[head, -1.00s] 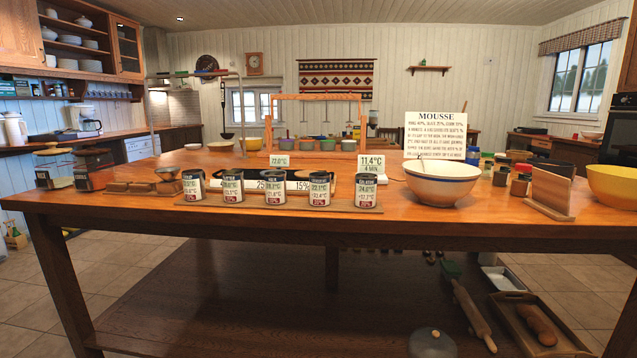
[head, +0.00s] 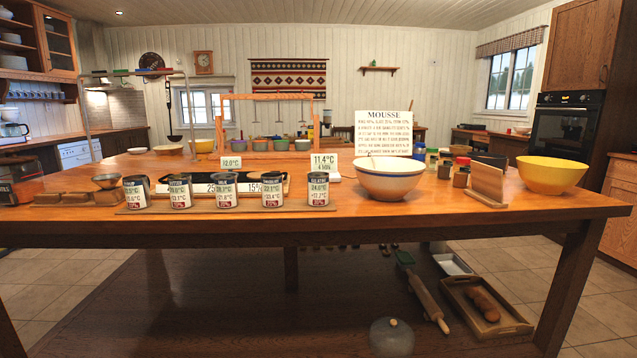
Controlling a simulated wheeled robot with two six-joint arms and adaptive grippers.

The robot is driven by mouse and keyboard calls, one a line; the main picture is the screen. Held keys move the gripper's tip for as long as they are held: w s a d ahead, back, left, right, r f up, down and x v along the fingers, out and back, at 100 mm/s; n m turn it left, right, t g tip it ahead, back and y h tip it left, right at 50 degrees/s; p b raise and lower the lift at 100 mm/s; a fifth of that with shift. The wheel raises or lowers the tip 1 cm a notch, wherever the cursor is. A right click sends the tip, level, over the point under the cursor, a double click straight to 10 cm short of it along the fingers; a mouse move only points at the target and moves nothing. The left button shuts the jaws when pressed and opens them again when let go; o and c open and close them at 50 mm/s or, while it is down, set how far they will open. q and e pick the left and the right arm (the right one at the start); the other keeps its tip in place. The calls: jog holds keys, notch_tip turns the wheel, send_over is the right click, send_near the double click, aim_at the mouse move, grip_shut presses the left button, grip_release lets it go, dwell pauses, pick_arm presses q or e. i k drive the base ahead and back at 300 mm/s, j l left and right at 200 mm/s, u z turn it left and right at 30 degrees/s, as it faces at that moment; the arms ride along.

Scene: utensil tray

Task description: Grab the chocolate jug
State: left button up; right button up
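No vessel is plainly a chocolate jug. Several dark cylindrical cans with white labels stand in a row on a low board near the table's front edge: a leftmost can (head: 136,192), a second can (head: 180,191), a middle can (head: 226,190), a can right of it (head: 272,190) and a rightmost can (head: 318,189). Their labels carry small figures and a red band; their contents are hidden. Neither of my grippers is in the head view.
A large cream bowl (head: 388,182) with a dark stripe stands right of the cans. A MOUSSE sign (head: 383,132) stands behind it. A yellow bowl (head: 551,174) is near the wooden table's (head: 430,212) right end. The front right tabletop is clear.

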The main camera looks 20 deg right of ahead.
aim_at(272, 182)
jog(key=i+l, duration=0.1)
jog(key=l, duration=0.3)
jog(key=i+l+u, duration=0.1)
jog(key=l, duration=0.3)
jog(key=i+l, duration=0.15)
jog(key=l, duration=0.3)
jog(key=i+l, duration=0.1)
jog(key=l, duration=0.3)
jog(key=u, duration=0.05)
